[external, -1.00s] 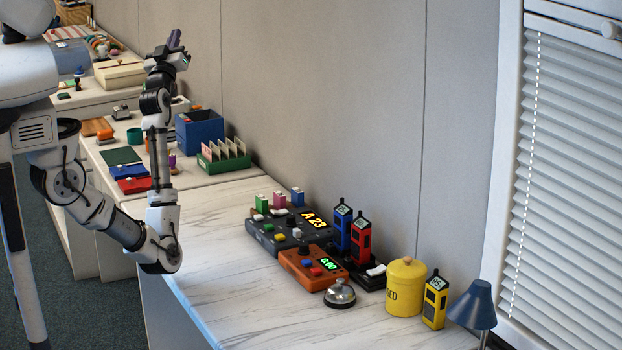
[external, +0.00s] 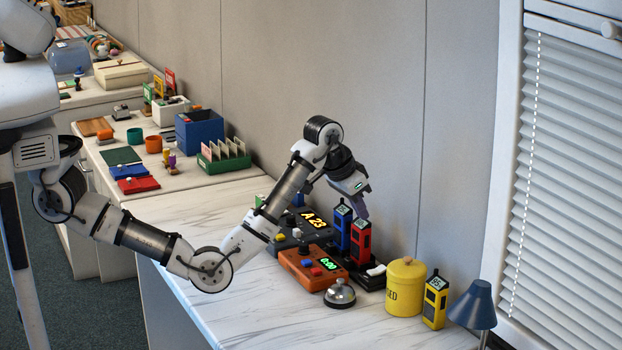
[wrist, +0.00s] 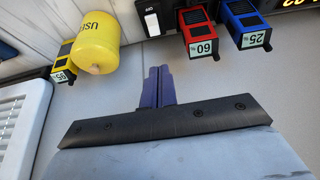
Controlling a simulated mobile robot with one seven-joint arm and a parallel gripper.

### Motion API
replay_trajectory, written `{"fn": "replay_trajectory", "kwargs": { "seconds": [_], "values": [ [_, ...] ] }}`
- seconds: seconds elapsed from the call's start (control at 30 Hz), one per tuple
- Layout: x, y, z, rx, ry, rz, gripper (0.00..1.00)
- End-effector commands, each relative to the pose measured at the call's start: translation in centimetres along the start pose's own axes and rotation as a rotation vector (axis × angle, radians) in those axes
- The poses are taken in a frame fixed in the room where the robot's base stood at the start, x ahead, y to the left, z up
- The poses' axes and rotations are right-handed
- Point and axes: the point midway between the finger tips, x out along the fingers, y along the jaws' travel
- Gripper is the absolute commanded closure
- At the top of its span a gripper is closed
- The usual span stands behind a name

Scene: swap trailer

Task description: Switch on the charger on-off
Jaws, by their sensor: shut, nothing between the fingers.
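The charger (external: 366,281) is a black base at the wall side of the counter. A blue handheld (external: 343,228) and a red handheld (external: 361,241) stand upright in it. Its white rocker switch (external: 376,269) is at its right end, and the rocker also shows at the top of the wrist view (wrist: 152,22). I cannot tell which way it is tipped. My gripper (external: 364,212) is above the charger, beside the tops of the handhelds, pointing down. Its purple fingers are shut and empty in the wrist view (wrist: 158,70), apart from the switch.
A yellow canister (external: 406,287) and a yellow handheld (external: 435,301) stand right of the charger. A bell (external: 340,293) and an orange control box (external: 306,270) are in front and left. A blue lamp (external: 474,305) is at far right. The front counter is clear.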

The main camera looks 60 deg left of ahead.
Motion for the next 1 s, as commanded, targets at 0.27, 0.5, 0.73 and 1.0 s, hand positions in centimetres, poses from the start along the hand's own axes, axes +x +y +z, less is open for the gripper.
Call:
{"fn": "replay_trajectory", "kwargs": {
  "seconds": [0.27, 0.5, 0.73, 1.0],
  "values": [
    [0.0, 0.9, 0.6, 0.014, -0.030, 0.002, 1.00],
    [0.5, 0.8, 0.6, 0.013, -0.030, 0.002, 1.00],
    [3.9, 0.9, 0.7, 0.014, -0.032, 0.001, 1.00],
    [9.7, 0.8, 0.8, 0.014, -0.033, 0.001, 1.00]
  ]
}}
